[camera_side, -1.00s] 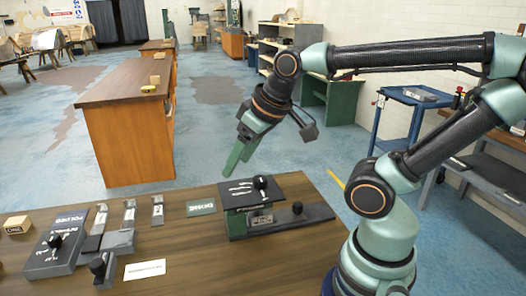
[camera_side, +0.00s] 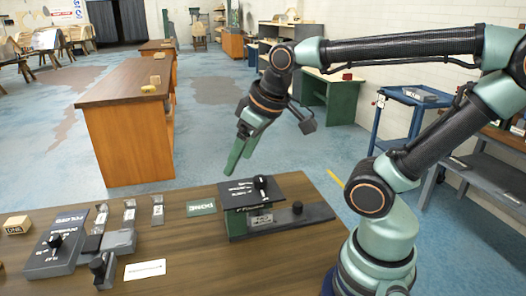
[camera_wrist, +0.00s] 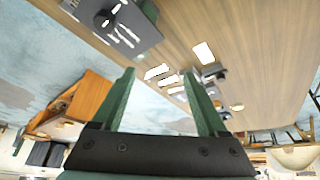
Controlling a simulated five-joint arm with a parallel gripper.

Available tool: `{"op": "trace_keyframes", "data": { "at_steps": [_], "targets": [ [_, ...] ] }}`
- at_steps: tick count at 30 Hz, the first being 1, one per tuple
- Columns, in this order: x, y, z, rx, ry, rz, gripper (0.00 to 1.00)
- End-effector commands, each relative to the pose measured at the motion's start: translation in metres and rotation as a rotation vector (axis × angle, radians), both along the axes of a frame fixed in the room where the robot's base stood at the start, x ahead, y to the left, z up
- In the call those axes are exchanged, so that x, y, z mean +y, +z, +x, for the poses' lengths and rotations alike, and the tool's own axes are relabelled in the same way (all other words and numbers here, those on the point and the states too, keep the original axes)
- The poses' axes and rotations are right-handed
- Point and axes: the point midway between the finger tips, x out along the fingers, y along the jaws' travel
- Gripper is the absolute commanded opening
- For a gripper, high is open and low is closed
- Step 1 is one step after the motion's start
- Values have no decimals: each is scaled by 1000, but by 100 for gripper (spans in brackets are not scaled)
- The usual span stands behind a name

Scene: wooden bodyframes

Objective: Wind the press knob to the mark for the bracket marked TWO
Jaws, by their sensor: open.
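A green-and-black press (camera_side: 235,224) stands on the wooden bench. Its dark top plate carries white marks and a black knob (camera_side: 262,184) at the right; the lettering is too small to read. A dark plate with a knob (camera_wrist: 106,18) and white marks shows at the top left of the wrist view. A second dark panel (camera_side: 42,262) with white lettering and its own knob stands at the left of the bench. My gripper (camera_side: 238,164) is open and empty in the air above and behind the press, touching nothing. Its two green fingers also show in the wrist view (camera_wrist: 159,74).
Several small metal pieces (camera_side: 129,214) stand by a grey fixture (camera_side: 119,241). A block marked ONE (camera_side: 17,225) is at the far left. A green DONE plate (camera_side: 201,207) lies left of the press, and a white card (camera_side: 145,270) lies in front. Bench between them is bare.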

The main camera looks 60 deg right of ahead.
Motion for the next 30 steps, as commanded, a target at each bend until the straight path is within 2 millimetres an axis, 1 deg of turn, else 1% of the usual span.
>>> {"op": "trace_keyframes", "data": {
  "at_steps": [4, 9, 12, 15, 20, 23, 26, 30],
  "targets": [
    [-30, 4, 9, 134, 103, -70, 76],
    [-68, 6, 18, 301, 269, -109, 76],
    [-87, 5, 20, 374, 357, -107, 76],
    [-100, 5, 21, 418, 421, -100, 76],
    [-107, 2, 21, 445, 466, -92, 76],
    [-107, -6, 21, 448, 472, -90, 76],
    [-107, -20, 20, 448, 471, -90, 76],
    [-107, -47, 20, 449, 470, -89, 76]
  ]
}}
